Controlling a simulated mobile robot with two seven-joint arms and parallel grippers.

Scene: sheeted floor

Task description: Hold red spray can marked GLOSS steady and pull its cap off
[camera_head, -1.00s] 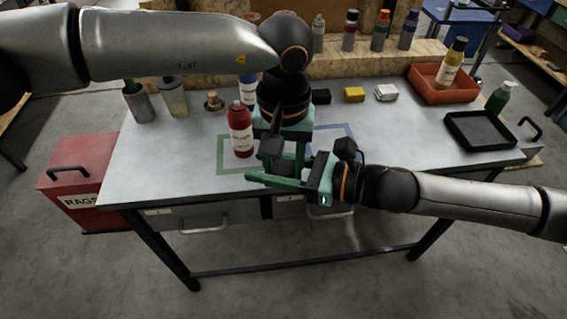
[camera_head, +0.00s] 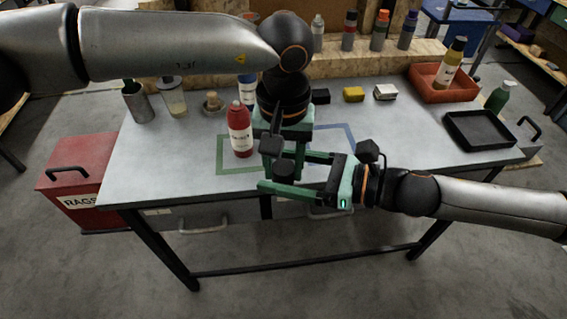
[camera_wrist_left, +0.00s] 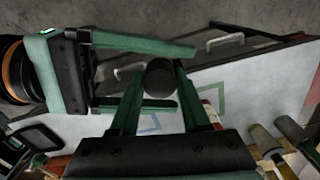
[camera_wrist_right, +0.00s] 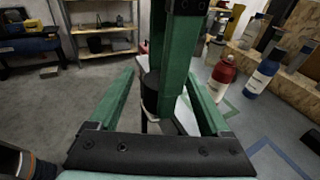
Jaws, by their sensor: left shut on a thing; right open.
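A red can (camera_head: 240,130) with a white label stands upright on the table inside a green outline. It also shows in the right wrist view (camera_wrist_right: 222,76). Its label is too small to read, its top is red, and no gripper touches it. My left gripper (camera_wrist_left: 160,80) points down in front of the can and is shut on a short black cylinder (camera_wrist_left: 161,74) that looks like a cap. The cylinder also shows in the right wrist view (camera_wrist_right: 150,95). My right gripper (camera_head: 272,172) is open, its fingers on either side of the left fingertips and the cylinder.
A blue can (camera_wrist_right: 265,70) stands behind my left gripper. A black tray (camera_head: 480,148) and an orange bin (camera_head: 425,92) with a bottle (camera_head: 449,66) sit at the right. A blue outline (camera_wrist_right: 270,145) marks bare tabletop. A red rags box (camera_head: 92,160) stands left of the table.

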